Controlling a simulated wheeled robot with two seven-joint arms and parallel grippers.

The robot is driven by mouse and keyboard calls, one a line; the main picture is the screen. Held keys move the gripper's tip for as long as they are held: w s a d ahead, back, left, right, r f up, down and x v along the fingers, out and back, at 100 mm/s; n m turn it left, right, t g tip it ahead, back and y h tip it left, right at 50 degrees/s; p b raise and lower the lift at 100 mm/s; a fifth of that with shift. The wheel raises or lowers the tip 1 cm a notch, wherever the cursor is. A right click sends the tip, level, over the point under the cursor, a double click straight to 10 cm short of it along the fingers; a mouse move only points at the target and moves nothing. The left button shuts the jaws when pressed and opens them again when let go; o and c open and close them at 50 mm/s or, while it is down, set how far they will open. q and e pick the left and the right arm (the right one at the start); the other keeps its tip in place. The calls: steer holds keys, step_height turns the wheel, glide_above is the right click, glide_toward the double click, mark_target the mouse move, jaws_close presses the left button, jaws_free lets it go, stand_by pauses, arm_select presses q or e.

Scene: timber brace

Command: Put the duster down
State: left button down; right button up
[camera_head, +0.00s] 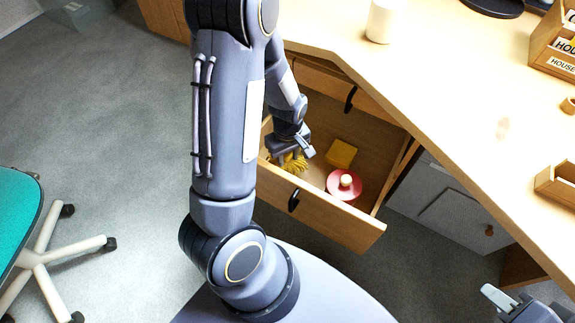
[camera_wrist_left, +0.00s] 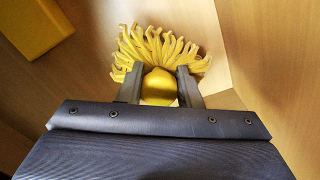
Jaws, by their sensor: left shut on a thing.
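The yellow duster (camera_head: 290,163), with a fringe of thick strands, is inside the open drawer (camera_head: 335,222) near its left end. It also shows in the left wrist view (camera_wrist_left: 160,45), with its rounded yellow part between the fingers. My left gripper (camera_wrist_left: 158,88) is shut on that part, low inside the drawer; it also shows in the head view (camera_head: 296,150). Whether the strands touch the drawer floor is hard to tell. My right gripper (camera_head: 492,294) is partly in view at the lower right, apart from the drawer, and its opening cannot be made out.
A yellow block (camera_head: 341,153) and a pink disc with a pale knob (camera_head: 344,185) lie in the drawer, right of the duster. The desk top (camera_head: 440,85) overhangs behind, with a white cup (camera_head: 381,20) on it. A teal chair (camera_head: 18,222) stands at left.

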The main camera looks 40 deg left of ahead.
mark_target(288, 162)
arm_select(q)
steer(key=shift+f+b, duration=0.7)
steer(key=shift+f, duration=1.15)
steer(key=shift+f, duration=0.2)
steer(key=c, duration=1)
jaws_free()
steer(key=shift+c, duration=0.2)
steer(key=shift+r, duration=0.15)
